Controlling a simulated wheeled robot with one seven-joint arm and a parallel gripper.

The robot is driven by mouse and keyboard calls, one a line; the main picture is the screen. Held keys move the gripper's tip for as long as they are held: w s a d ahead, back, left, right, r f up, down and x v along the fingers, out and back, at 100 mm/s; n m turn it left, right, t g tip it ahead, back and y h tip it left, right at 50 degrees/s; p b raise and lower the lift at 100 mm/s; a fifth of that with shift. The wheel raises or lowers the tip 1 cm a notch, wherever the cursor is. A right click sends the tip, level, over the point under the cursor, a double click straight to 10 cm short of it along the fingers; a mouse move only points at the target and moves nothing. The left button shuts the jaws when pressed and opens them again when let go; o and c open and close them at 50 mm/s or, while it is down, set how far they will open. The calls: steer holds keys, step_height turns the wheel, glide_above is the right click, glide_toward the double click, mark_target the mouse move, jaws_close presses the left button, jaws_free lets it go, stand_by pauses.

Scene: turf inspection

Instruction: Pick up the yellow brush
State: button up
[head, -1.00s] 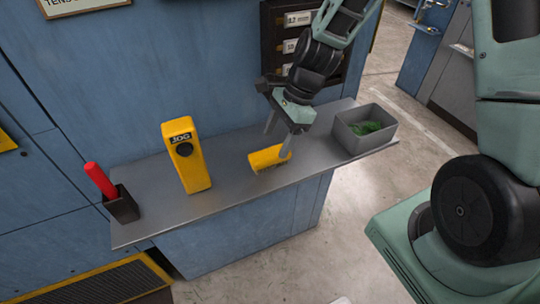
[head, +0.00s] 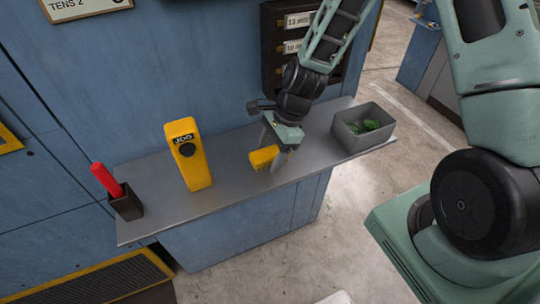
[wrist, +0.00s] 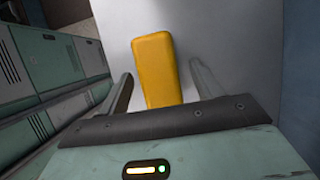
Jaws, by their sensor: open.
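The yellow brush (head: 263,157) lies on the grey metal shelf (head: 232,190), right of the yellow JOG box. My gripper (head: 272,160) is at the brush, its fingers pointing down and partly covering the brush's right end. In the wrist view, the brush (wrist: 157,70) appears as a plain yellow block between the two open fingers of my gripper (wrist: 160,85). There is a gap on each side, and the near end of the brush is hidden behind the gripper's body. I cannot tell whether any finger touches it.
A yellow JOG box (head: 188,155) stands on the shelf to the left. A red-handled item (head: 106,181) sits in a dark holder (head: 126,204) at the far left. A grey bin (head: 345,136) with green bits is close on the right. A blue wall (head: 170,60) rises behind.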

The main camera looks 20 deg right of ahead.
mark_target(270, 151)
steer(key=shift+f, duration=0.25)
stand_by(0.3)
steer(key=c, duration=1.1)
steer(key=shift+r, duration=0.15)
step_height(270, 151, up, 10)
steer(key=shift+r+b, duration=0.1)
steer(key=shift+b, duration=0.9)
steer(key=shift+o, duration=0.6)
